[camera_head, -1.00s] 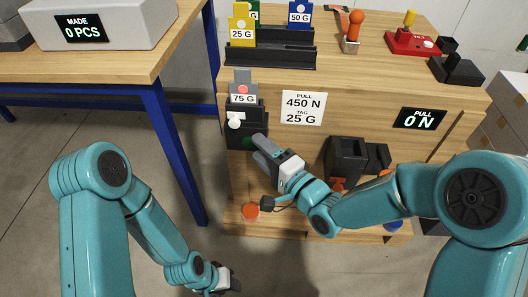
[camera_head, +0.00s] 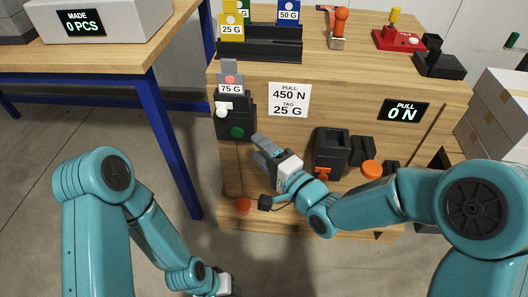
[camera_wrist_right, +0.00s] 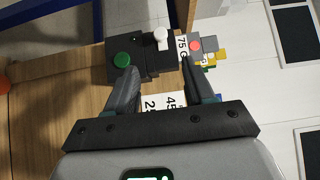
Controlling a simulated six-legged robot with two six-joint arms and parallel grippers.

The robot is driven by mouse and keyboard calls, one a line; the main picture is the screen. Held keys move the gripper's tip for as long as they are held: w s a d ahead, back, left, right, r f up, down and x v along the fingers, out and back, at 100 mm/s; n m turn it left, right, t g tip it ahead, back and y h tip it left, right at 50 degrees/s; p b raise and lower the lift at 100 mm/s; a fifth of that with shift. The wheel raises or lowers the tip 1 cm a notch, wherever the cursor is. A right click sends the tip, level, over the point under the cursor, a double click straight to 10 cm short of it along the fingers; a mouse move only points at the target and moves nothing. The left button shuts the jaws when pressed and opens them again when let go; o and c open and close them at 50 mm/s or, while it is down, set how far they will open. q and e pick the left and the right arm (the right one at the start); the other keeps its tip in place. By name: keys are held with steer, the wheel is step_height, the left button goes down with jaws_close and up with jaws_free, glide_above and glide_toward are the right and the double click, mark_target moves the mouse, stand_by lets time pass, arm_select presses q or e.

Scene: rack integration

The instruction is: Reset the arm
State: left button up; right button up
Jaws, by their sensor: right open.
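My right gripper (camera_head: 264,148) is in front of the wooden cabinet's face (camera_head: 350,108), below the white sign (camera_head: 289,99) reading PULL 450 N, TAG 25 G. In the right wrist view its two fingers (camera_wrist_right: 160,88) are apart with nothing held between them; the sign shows behind them. The black device (camera_head: 236,122) with a green button (camera_head: 237,132) and a white knob (camera_head: 221,111) is just left of the fingers, apart from them. My left gripper (camera_head: 232,284) hangs low at the bottom edge, partly cut off; its fingers cannot be made out.
A black bin (camera_head: 331,150) is mounted right of my right gripper. An orange disc (camera_head: 371,168) and a PULL 0 N display (camera_head: 404,110) are further right. Tag holders (camera_head: 260,50), an orange-handled tool (camera_head: 340,25) and a red device (camera_head: 398,40) stand on top. A blue-legged table (camera_head: 165,140) is left.

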steer(key=s+d+f+m+g+h, duration=0.1)
steer(key=d+f+m+h, duration=0.15)
steer(key=d+f, duration=0.55)
steer(key=s+d+f+m+g+h, duration=0.1)
steer(key=d+f+h, duration=0.3)
steer(key=f, duration=0.7)
steer(key=s+d+f+n+g+h, duration=0.1)
steer(key=s+d+f+n+g, duration=0.2)
steer(key=s+f, duration=0.5)
steer(key=s+d+f+n+g+h, duration=0.1)
steer(key=s+d+f+n+g, duration=0.15)
steer(key=s+f+g, duration=0.45)
steer(key=s+r+n, duration=0.1)
steer(key=s+n, duration=0.4)
steer(key=s, duration=0.2)
step_height(320, 180, up, 24)
steer(key=p, duration=2.3)
steer(key=shift+w+a+g, duration=0.15)
steer(key=shift+a+g, duration=0.15)
steer(key=shift+a, duration=0.15)
